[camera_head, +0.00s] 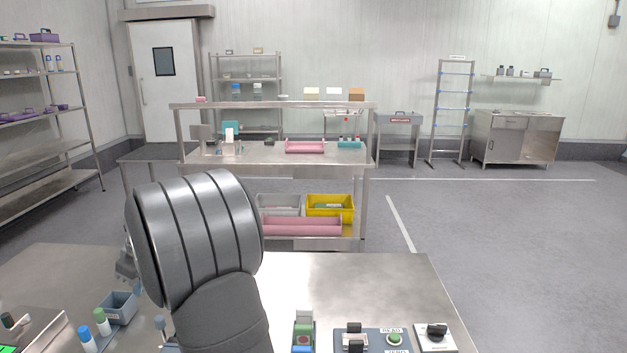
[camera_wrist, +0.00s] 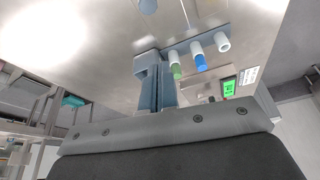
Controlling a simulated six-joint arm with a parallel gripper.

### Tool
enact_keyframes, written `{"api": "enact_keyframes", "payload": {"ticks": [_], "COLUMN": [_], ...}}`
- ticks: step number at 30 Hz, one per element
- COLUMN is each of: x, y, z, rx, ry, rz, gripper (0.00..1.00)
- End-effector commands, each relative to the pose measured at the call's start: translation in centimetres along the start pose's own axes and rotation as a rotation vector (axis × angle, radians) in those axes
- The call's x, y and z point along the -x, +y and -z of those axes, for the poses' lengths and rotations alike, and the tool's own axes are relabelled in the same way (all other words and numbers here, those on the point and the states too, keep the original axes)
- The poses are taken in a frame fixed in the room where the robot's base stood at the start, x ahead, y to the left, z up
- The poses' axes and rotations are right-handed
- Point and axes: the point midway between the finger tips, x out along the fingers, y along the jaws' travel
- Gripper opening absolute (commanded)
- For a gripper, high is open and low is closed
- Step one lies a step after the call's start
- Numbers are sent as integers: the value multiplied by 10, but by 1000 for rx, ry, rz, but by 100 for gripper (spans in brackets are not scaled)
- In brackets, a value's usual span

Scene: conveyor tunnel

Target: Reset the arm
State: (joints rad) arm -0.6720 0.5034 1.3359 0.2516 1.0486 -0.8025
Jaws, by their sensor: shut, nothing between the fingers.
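My gripper (camera_wrist: 153,62) shows in the wrist view as two blue-grey fingers close together, shut and empty, above the steel bench. In the head view my dark grey arm rises over the bench, and the gripper is mostly hidden behind it. Green (camera_head: 101,321) and blue-capped (camera_head: 86,338) tubes stand at the bench's left.
A blue-grey bin (camera_head: 119,308) stands beside the tubes. A device with a green screen (camera_wrist: 229,87) is near them. A button panel (camera_head: 394,339) and a knob box (camera_head: 435,336) sit at the bench's front right. The bench's right middle is clear. A steel shelf table (camera_head: 270,104) stands beyond.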

Motion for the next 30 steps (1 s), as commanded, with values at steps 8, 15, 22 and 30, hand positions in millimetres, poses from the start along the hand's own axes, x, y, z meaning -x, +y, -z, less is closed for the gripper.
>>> {"api": "enact_keyframes", "payload": {"ticks": [8, 15, 22, 30], "x": [-55, -79, -73, -72], "y": [-1, 1, 1, 0], "z": [-1, -19, -38, -41], "rx": [-1, -3, -3, -2], "ry": [-3, -3, -5, -9], "rz": [3, 0, 1, 3], "gripper": [0, 0, 0, 0]}}
